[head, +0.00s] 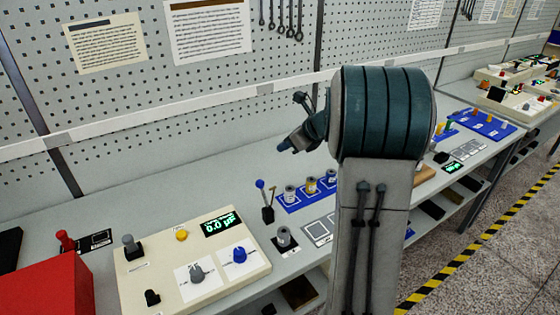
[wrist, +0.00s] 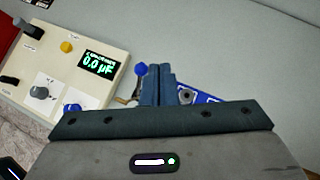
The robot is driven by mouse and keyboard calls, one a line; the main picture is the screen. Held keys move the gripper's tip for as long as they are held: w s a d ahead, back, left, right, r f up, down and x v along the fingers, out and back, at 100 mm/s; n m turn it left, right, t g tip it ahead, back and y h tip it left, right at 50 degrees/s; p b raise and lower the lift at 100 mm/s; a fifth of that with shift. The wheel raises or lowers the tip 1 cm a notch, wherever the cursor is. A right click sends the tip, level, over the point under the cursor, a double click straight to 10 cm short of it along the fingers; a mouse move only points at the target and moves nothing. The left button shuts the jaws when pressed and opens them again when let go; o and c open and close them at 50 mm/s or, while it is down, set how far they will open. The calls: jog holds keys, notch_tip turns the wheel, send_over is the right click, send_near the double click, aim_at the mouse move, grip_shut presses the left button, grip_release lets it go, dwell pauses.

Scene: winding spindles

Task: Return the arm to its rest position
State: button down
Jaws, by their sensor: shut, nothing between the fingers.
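My gripper (head: 284,147) is above the workbench in the head view, left of the large teal joint of my arm. In the wrist view my gripper (wrist: 156,72) has its two dark blue fingers together, with nothing held. A beige control box (head: 190,262) with a green display lies below and to the left of it; the box also shows in the wrist view (wrist: 60,70). A blue tray (head: 291,206) with several spindles stands on the bench below the gripper. My arm hides part of the bench.
A red box (head: 48,290) stands at the near left. A blue-topped lever (head: 264,200) and a small dark post (head: 284,240) stand beside the tray. A pegboard wall (head: 240,85) rises behind. The rear strip of the bench is clear.

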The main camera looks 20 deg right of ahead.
jog(key=shift+d+r, duration=0.25)
jog(key=shift+r, duration=0.45)
jog(key=s+a+r+n+g+h, duration=0.2)
jog(key=s+a+n+g, duration=0.2)
jog(key=s+a+n, duration=1)
jog(key=s+f+n+h, duration=0.3)
jog(key=s+n, duration=1.1)
jog(key=s, duration=0.2)
jog(key=shift+s+n, duration=0.3)
jog(key=shift+n, duration=0.1)
